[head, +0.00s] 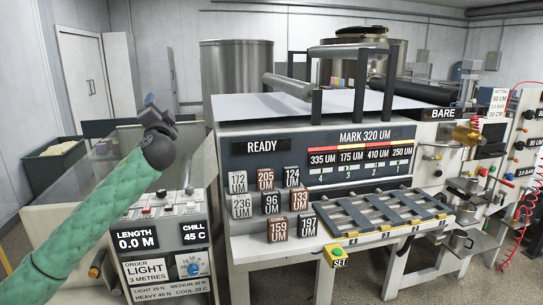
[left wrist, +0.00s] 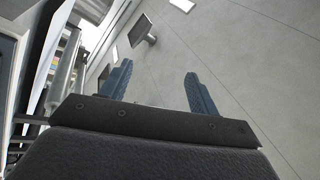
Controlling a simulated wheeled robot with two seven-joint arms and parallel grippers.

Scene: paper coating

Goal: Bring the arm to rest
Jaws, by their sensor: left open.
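My left arm, in a green sleeve, comes in from the lower left of the head view. Its dark left gripper (head: 156,108) is raised above the control box at the left of the machine. In the left wrist view the two blue-grey fingers of the left gripper (left wrist: 159,92) stand wide apart with nothing between them. They are clear of any surface there, with a plain grey surface and parts of the room behind. My right gripper is not in view.
A control box (head: 164,240) with a LENGTH display stands below my left gripper. A green bin (head: 55,163) is at the far left.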

